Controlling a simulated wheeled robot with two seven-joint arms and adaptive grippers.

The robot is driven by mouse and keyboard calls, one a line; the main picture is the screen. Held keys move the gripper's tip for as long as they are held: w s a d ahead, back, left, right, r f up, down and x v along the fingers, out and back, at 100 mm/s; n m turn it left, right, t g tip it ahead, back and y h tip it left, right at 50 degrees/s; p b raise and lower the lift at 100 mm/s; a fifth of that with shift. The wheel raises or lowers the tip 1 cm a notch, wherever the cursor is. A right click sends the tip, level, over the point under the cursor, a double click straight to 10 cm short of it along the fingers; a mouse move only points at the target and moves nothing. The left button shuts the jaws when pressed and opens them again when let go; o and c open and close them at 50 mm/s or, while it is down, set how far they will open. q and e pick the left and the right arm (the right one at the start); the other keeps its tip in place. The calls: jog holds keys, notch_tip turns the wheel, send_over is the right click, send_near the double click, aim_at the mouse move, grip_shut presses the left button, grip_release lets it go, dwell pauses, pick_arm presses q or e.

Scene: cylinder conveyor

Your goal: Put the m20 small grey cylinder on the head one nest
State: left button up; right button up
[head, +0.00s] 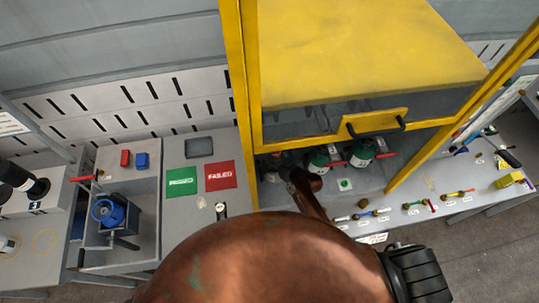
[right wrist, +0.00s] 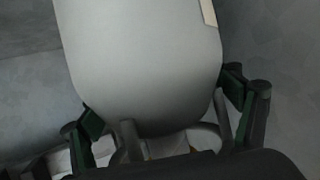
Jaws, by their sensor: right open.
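A smooth grey cylinder (right wrist: 140,60) with a rounded lower end fills the middle of the right wrist view. A pale label shows at its upper right edge, but I cannot read it. My right gripper (right wrist: 163,118) is open, with one finger on each side of the cylinder; I cannot tell whether they touch it. In the head view the right gripper (head: 281,165) is small and dark inside the yellow-framed cabinet, partly hidden by my brown arm. The grey cylinder is not clear there. I cannot make out the head one nest for sure. My left gripper is not in view.
Green and red mats (head: 182,182) lie on the left bench, beside a blue device (head: 108,212). Several small coloured tools lie on the right bench.

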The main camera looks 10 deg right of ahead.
aim_at(280, 162)
jog(key=shift+r, duration=0.15)
jog(key=b+v, duration=0.1)
jog(key=v, duration=1.1)
jog(key=shift+a, duration=0.1)
dwell(0.9)
